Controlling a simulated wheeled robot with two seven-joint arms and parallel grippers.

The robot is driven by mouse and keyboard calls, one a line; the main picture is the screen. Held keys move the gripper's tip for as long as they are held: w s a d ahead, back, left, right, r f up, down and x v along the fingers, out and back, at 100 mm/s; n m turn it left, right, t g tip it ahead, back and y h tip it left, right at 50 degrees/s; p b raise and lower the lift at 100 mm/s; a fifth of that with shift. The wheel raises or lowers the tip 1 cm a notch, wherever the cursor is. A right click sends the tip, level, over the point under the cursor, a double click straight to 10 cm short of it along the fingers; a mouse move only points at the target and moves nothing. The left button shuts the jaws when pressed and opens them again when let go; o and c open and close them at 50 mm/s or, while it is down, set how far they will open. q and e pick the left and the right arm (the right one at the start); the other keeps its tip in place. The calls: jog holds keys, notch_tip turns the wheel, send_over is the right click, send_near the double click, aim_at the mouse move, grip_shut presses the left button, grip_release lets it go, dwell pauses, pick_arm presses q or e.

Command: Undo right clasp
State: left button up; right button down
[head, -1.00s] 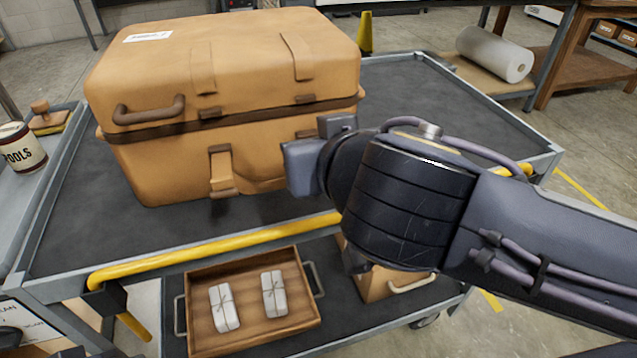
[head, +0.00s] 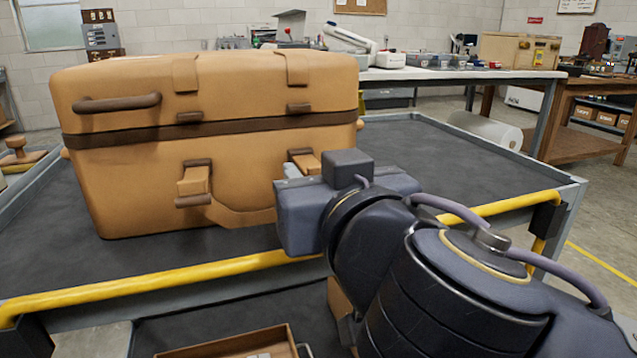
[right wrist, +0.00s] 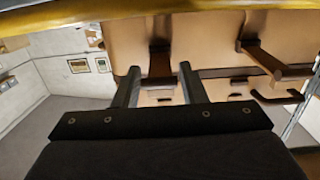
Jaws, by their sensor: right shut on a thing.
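A large tan case (head: 130,190) with a brown band stands closed on the cart. Its right clasp (head: 306,161), a tan flap with a brown top, shows just above my right gripper (head: 291,172); its lower part is hidden. In the right wrist view, my right gripper's two fingers (right wrist: 158,85) stand on either side of this clasp's brown part (right wrist: 160,62), shut on it. The left clasp (head: 194,181) has a tan flap between brown fittings; it also shows in the right wrist view (right wrist: 264,55). My left gripper is out of view.
The cart top (head: 420,150) is clear to the right of the case. A yellow rail (head: 150,284) runs along its front edge, below my right arm. A wooden tray (head: 235,345) is on the shelf beneath. A workbench (head: 450,75) stands behind.

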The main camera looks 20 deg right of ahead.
jog(key=c, duration=0.9)
grip_release()
jog(key=s, duration=0.2)
jog(key=s+p, duration=0.1)
jog(key=s, duration=0.2)
jog(key=s+p, duration=0.1)
jog(key=s, duration=0.1)
jog(key=shift+s+r, duration=0.25)
jog(key=shift+s, duration=0.15)
